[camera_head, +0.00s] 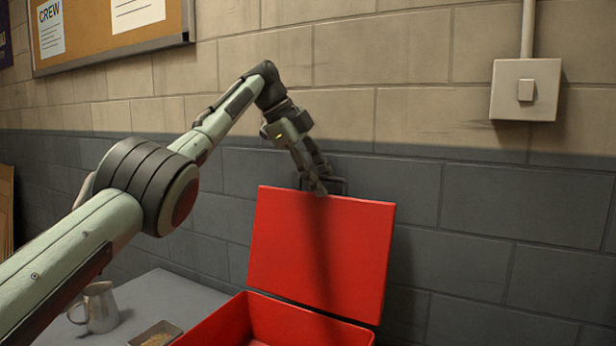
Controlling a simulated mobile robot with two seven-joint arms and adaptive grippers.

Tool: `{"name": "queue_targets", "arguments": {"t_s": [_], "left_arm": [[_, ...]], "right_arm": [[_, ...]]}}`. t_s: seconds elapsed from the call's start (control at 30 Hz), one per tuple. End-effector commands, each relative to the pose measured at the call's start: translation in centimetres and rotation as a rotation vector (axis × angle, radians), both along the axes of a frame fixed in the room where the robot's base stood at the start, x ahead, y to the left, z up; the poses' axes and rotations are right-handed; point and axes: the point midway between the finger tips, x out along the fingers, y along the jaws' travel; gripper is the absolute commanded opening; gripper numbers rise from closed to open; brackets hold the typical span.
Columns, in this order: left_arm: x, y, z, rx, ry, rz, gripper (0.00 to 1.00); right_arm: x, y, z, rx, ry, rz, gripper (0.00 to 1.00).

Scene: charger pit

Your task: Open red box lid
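The red box (220,325) stands on the table at the bottom of the head view, and part of it is cut off by the lower edge. Its red lid (325,255) is raised and stands nearly upright at the back, with the inside of the box partly showing. My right gripper is not in view.
A metal pitcher (97,308) and a small tray (156,335) are on the grey table (165,292) left of the box. A brick wall (480,225) rises close behind the lid. A switch box (525,90) and a corkboard (95,38) are on the wall.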

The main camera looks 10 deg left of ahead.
Motion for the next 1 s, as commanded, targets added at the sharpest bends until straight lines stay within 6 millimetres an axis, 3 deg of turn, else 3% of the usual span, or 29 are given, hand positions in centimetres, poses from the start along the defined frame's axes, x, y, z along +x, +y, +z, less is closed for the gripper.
{"name": "queue_targets", "arguments": {"t_s": [0.3,0.67,1.0], "left_arm": [[-0.7,1.5,2.8,-0.002,-0.002,0.001,0.31],[-1.8,4.1,2.4,-0.002,-0.003,0.000,0.31],[-4.8,10.5,2.5,0.000,-0.003,0.004,0.31]], "right_arm": [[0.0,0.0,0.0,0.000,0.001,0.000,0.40],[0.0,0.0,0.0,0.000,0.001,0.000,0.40],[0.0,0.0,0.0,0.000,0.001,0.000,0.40]]}}
